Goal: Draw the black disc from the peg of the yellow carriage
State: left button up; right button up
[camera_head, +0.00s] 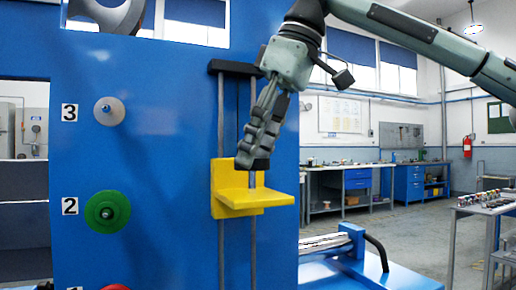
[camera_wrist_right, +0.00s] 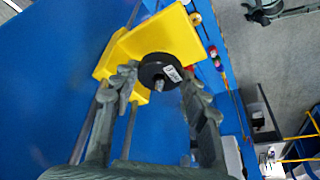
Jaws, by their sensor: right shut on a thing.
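The yellow carriage (camera_head: 224,190) sits on two vertical grey rails in front of the blue panel, with a flat shelf jutting out. It also shows in the right wrist view (camera_wrist_right: 178,36). My right gripper (camera_head: 257,160) reaches down from above to the carriage. In the wrist view, the black disc (camera_wrist_right: 152,66), with a small pale label, is between its fingers (camera_wrist_right: 158,80), close in front of the carriage; the gripper is shut on it. My left gripper is not in view.
On the blue panel (camera_head: 160,160), left of the rails, are a grey disc (camera_head: 109,112) by number 3, a green disc (camera_head: 107,211) by number 2 and a red one (camera_head: 116,287) below.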

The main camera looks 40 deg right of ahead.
jog(key=shift+r, duration=0.1)
dwell(0.5)
jog(key=shift+r, duration=1.7)
jog(key=shift+r, duration=0.1)
jog(key=shift+r, duration=2.8)
